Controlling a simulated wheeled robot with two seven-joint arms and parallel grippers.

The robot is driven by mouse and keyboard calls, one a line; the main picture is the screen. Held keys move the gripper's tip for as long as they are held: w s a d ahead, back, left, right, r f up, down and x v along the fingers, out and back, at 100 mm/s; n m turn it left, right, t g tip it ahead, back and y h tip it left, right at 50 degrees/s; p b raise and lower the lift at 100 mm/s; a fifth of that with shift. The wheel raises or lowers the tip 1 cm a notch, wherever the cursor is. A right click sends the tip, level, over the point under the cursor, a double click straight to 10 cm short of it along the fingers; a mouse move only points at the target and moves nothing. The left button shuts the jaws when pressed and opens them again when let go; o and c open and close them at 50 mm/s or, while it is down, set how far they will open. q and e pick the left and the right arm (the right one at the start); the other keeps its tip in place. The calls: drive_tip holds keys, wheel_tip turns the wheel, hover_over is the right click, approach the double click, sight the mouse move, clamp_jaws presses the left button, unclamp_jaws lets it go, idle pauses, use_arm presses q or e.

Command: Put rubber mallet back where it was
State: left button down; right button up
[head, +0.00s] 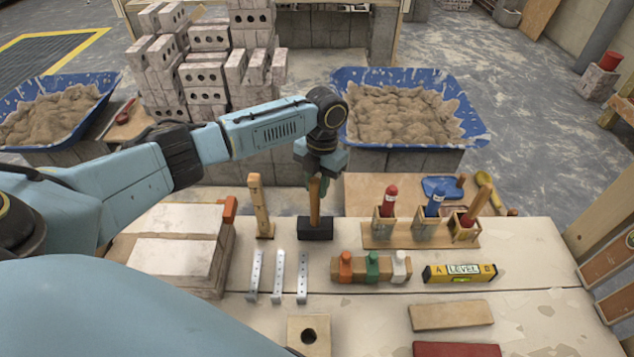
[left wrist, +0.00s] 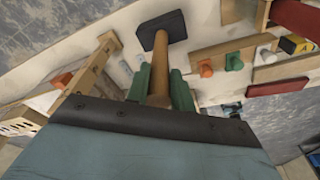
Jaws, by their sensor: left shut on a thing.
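The rubber mallet has a black head (head: 315,229) and a wooden handle (head: 314,205). It is upright, head down, over the back edge of the pale worktop (head: 535,250). I cannot tell whether the head touches the top. My left gripper (head: 318,183) is shut on the upper part of the handle. In the left wrist view, the green fingers (left wrist: 160,92) sit on either side of the handle (left wrist: 160,75), and the black head (left wrist: 162,28) is beyond them. My right gripper is in neither view.
A wooden post (head: 258,205) stands left of the mallet. Metal strips (head: 279,275), a rack with coloured pegs (head: 372,268), a level (head: 460,272) and a holed wooden block (head: 309,336) lie nearer. A tool holder (head: 378,236) stands right. Blue mortar tubs (head: 470,125) are behind.

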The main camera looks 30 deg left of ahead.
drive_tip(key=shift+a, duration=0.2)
use_arm(q)
drive_tip(key=shift+f, duration=0.4)
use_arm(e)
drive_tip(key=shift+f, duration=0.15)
use_arm(q)
drive_tip(key=c, duration=1.1)
unclamp_jaws()
drive_tip(key=r, duration=0.4)
drive_tip(key=w+r+p, duration=0.1)
drive_tip(key=r, duration=0.3)
drive_tip(key=w+r, duration=0.1)
drive_tip(key=r, duration=0.4)
drive_tip(key=shift+r, duration=0.1)
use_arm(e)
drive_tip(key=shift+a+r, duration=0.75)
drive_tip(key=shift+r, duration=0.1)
